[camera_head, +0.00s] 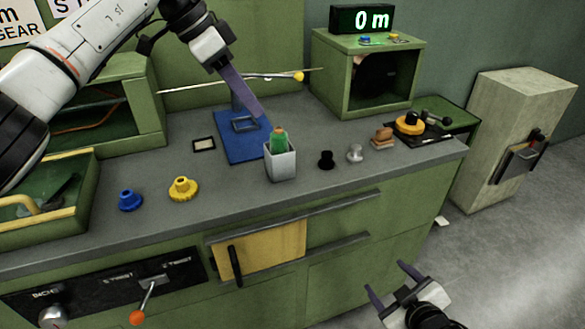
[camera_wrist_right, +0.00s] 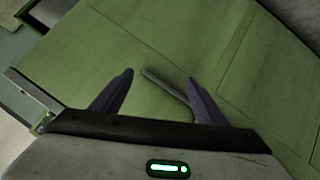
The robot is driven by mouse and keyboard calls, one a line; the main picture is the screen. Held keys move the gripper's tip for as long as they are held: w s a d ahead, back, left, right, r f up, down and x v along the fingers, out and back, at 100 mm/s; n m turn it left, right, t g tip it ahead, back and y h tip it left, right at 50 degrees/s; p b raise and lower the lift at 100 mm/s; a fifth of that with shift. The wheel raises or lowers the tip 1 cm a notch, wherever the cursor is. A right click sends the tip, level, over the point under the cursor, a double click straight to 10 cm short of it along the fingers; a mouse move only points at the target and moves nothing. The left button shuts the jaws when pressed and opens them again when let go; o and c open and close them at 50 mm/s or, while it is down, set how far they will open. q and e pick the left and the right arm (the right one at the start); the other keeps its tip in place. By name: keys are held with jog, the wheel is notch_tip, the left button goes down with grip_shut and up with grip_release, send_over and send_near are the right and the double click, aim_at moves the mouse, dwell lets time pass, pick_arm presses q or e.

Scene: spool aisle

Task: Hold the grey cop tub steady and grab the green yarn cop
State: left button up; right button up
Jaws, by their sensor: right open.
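The grey cop tub (camera_head: 281,168) stands upright on the bench near its front edge in the head view. The green yarn cop (camera_head: 279,143) stands in the tub, with its top showing above the rim and its lower part hidden. My left gripper (camera_head: 258,113) hangs above the bench, behind and left of the tub, its fingers pointing down toward it. It looks apart from the tub, and its fingers overlap in this view. My right gripper (camera_head: 386,277) is open and empty, low in front of the bench cabinet; its fingers show in the right wrist view (camera_wrist_right: 160,78).
A blue stand (camera_head: 238,148) lies behind the tub. Black (camera_head: 326,160), silver (camera_head: 355,153) and tan (camera_head: 383,138) small pieces stand right of it. Yellow (camera_head: 183,189) and blue (camera_head: 130,199) knobs sit left. A handle bar (camera_head: 320,229) runs along the cabinet front.

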jog(key=w+d+r+n+t+h, duration=0.2)
jog(key=w+d+r, duration=0.5)
jog(key=w+r, duration=0.3)
jog(key=w+d+r+n+t+h, duration=0.1)
jog(key=w+d+r+n+h, duration=0.1)
jog(key=w+d+r, duration=0.75)
notch_tip(320, 180, up, 20)
jog(key=w+a+n+t+h, duration=0.2)
jog(key=w+n, duration=0.1)
jog(key=n, duration=0.2)
jog(key=n+g+y, duration=0.1)
jog(key=n+y, duration=0.7)
jog(key=n, duration=0.9)
send_over(283, 165)
jog(key=d, duration=1.1)
notch_tip(283, 165, down, 8)
jog(key=r, duration=0.1)
jog(key=s+a+f+n+g+y, duration=0.1)
jog(key=s+a+f+n+g, duration=0.1)
jog(key=s+a+f+n, duration=0.55)
jog(key=shift+m, duration=0.55)
jog(key=x, duration=0.8)
jog(key=a+x, duration=0.1)
jog(key=x, duration=0.2)
jog(key=shift+w+a, duration=0.2)
jog(key=shift+w, duration=0.05)
